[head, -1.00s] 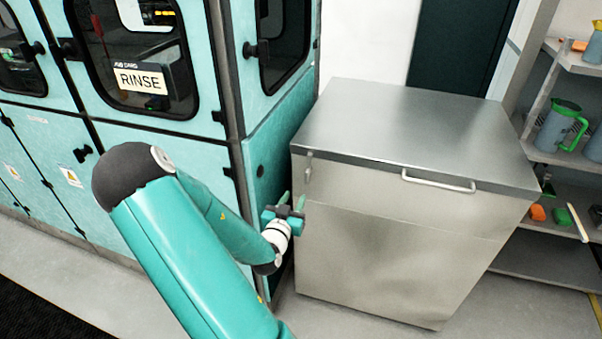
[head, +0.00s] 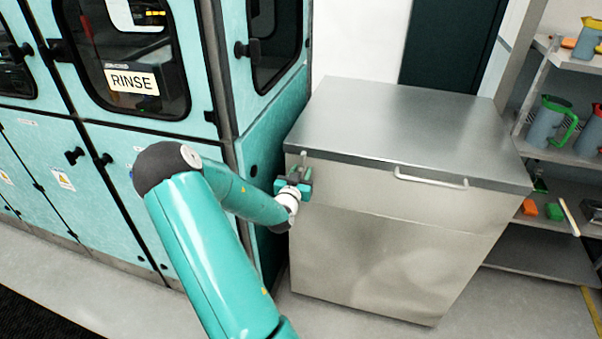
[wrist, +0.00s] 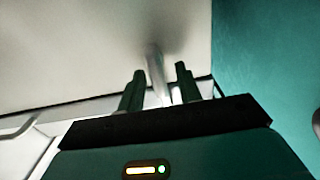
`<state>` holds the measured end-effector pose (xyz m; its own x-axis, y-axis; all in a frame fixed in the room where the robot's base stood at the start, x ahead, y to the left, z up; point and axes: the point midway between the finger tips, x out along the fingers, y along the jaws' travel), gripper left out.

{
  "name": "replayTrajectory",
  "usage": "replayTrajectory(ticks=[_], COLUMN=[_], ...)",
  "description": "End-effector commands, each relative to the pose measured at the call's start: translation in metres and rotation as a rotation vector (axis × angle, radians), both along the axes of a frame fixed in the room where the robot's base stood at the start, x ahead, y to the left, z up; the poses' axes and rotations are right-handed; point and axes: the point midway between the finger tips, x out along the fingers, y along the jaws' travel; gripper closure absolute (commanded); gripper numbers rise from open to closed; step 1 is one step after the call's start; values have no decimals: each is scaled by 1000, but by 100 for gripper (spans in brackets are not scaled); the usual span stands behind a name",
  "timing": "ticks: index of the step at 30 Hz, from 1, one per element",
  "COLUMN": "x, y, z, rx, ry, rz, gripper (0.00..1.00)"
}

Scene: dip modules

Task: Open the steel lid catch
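The steel lid catch (head: 303,158) is a small upright piece at the upper left of the front of a steel chest (head: 370,250), just under its lid (head: 410,120). My gripper (head: 304,174) is right at the catch and hides its lower part in the head view. In the wrist view, the catch (wrist: 154,72) stands as a pale bar between the two dark fingers of my gripper (wrist: 160,85). A gap shows on both sides of the bar, so the gripper is open around it. The lid lies closed on the chest.
A bar handle (head: 430,179) is on the chest front to the right. A teal rinse cabinet (head: 195,150) stands close on the left. Shelves (head: 560,180) with jugs are at the right. The floor before the chest is clear.

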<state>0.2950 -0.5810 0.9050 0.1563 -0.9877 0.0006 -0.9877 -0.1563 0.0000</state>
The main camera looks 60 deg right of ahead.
Motion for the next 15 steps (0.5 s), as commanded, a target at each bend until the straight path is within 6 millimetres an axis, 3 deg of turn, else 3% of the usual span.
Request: replayTrajectory(ticks=[3,8,15], x=[0,0,0], y=[0,0,1], z=[0,0,0], rx=[0,0,0], ry=[0,0,-1], rz=[0,0,0], gripper=[67,99,100])
